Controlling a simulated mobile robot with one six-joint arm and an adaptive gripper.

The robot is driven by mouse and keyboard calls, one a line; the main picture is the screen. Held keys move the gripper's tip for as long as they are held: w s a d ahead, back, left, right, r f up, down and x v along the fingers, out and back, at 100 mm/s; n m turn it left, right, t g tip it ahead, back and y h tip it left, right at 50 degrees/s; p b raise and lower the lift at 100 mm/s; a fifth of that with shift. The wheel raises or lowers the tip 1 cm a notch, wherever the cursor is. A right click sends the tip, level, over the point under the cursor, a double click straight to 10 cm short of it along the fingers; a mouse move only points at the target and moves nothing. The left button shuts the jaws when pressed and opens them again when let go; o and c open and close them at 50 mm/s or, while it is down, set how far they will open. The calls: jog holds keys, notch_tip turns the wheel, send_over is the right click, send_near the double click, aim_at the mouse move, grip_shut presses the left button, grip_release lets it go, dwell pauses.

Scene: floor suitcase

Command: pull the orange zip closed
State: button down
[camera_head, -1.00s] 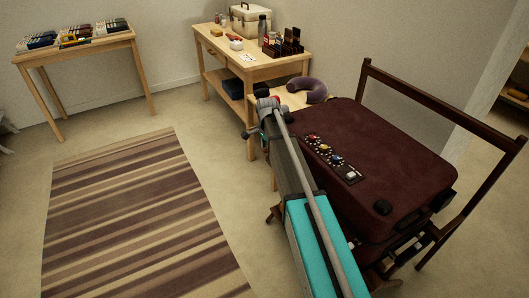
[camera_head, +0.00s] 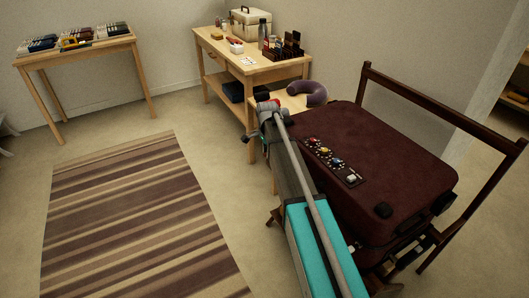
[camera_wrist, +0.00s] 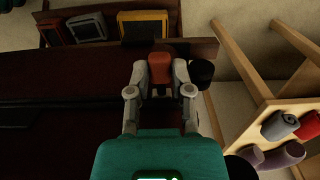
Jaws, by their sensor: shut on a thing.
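The maroon suitcase (camera_head: 400,165) lies flat with its lid down on a dark wooden stand, and its dark side fills the left of the wrist view (camera_wrist: 60,105). My gripper (camera_wrist: 161,72) has its two grey fingers on either side of an orange-red zip pull (camera_wrist: 160,66) at the suitcase's edge and is shut on it. In the head view my arm runs along the suitcase's near left side and hides that edge. The zip's teeth cannot be made out.
A dark wooden rail (camera_head: 440,105) rises behind the suitcase. A wooden table (camera_head: 265,68) with bottles and boxes stands past the gripper, with a purple neck pillow (camera_head: 307,94) beside it. A black cylinder (camera_wrist: 202,73) sits right of the fingers. The striped rug (camera_head: 140,220) is clear.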

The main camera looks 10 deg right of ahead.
jog(key=shift+s, duration=0.15)
jog(key=s+d, duration=0.2)
jog(key=s, duration=0.5)
jog(key=s+d, duration=0.2)
jog(key=s, duration=0.4)
jog(key=shift+s+d, duration=0.25)
jog(key=shift+s, duration=0.1)
jog(key=shift+s+f, duration=0.1)
jog(key=c, duration=0.6)
grip_release()
jog(key=shift+o, duration=0.4)
jog(key=shift+w, duration=0.25)
notch_tip(320, 180, up, 9)
jog(key=p, duration=0.9)
